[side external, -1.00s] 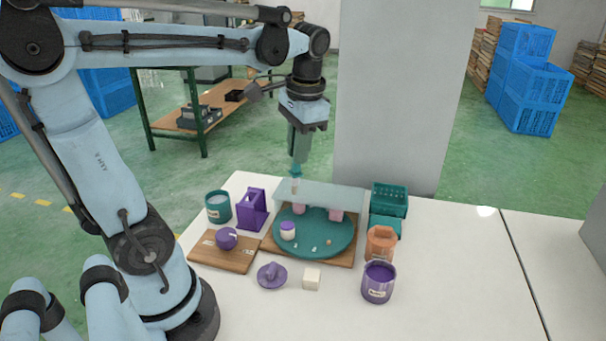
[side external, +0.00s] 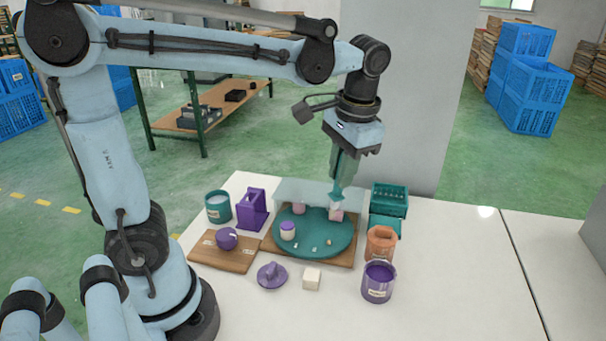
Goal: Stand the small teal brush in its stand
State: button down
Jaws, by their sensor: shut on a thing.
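My gripper (side external: 341,186) is shut on the small teal brush (side external: 337,195) and holds it tip down, above the right part of the clear raised panel (side external: 300,190). The brush's upper part is hidden by the fingers, and its lower tip is too small to make out clearly. A teal block with a row of holes in its top (side external: 389,197) stands to the right of my gripper, apart from it. A purple slotted holder (side external: 252,209) stands to the left. I cannot tell for certain which is the brush's stand.
A round teal tray (side external: 325,246) on a wooden board holds a white-and-purple pot (side external: 288,231). An orange container (side external: 381,243) and a purple pot (side external: 378,282) stand at right. A teal pot (side external: 218,206) stands at left. The white table is clear at far right.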

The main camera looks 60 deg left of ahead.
jog(key=s+a+r+n+h, duration=0.1)
jog(key=s+a+n, duration=0.4)
jog(key=a, duration=0.5)
jog(key=s+a+r+n+h, duration=0.1)
jog(key=s+a+r+n, duration=0.1)
jog(key=s+a+n, duration=0.5)
notch_tip(320, 180, down, 10)
jog(key=w+a+m, duration=0.1)
jog(key=a+m, duration=0.1)
jog(key=shift+w+m, duration=0.2)
jog(key=shift+m, duration=0.2)
jog(key=shift+f, duration=0.15)
dwell(0.3)
jog(key=c, duration=0.5)
grip_release()
jog(key=shift+c, duration=0.2)
jog(key=shift+r, duration=3)
